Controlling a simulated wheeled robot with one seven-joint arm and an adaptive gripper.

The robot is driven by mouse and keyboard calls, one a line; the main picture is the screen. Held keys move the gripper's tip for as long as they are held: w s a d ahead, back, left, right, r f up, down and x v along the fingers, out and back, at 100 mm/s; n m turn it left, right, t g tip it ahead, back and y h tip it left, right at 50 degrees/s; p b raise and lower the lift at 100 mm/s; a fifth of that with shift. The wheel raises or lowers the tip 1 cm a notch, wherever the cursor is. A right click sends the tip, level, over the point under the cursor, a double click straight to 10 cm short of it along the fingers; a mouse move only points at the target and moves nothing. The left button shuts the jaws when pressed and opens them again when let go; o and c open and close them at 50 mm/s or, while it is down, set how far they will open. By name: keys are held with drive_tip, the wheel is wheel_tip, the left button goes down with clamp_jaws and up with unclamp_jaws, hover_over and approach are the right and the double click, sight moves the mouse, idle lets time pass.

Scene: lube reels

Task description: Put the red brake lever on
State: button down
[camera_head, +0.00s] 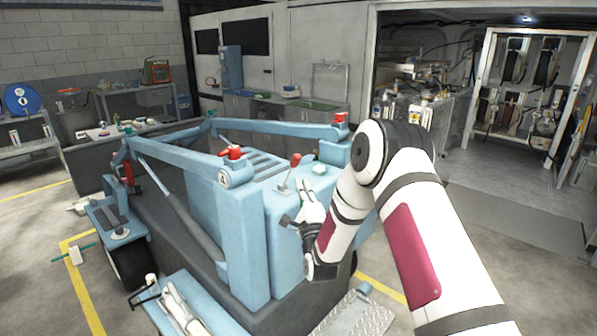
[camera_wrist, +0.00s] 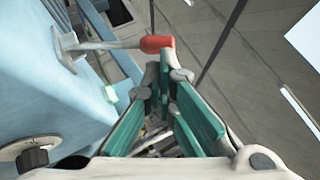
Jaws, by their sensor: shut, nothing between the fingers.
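The brake lever (camera_head: 286,182) has a red knob on a thin metal shaft and rises from the light blue machine's top, near its right end. In the wrist view the lever's red knob (camera_wrist: 156,43) shows just beyond my fingertips, and its shaft runs left to a plate on the blue surface. My gripper (camera_wrist: 163,78) has green finger pads and is shut and empty, its tips close to the knob. I cannot tell whether they touch it. In the head view my gripper is small and partly hidden by my arm.
The blue machine (camera_head: 247,245) carries two long arms with red fittings (camera_head: 232,153) on top. A dark knob (camera_wrist: 35,158) on a round pale base sits left of my gripper in the wrist view. Clear floor (camera_head: 500,240) lies to the right; a workbench (camera_head: 85,150) stands at the back left.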

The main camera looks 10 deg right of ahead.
sight(296, 163)
drive_tip(key=x, duration=0.6)
drive_tip(key=shift+w+r, duration=0.1)
drive_tip(key=shift+w, duration=0.15)
drive_tip(key=shift+r, duration=0.1)
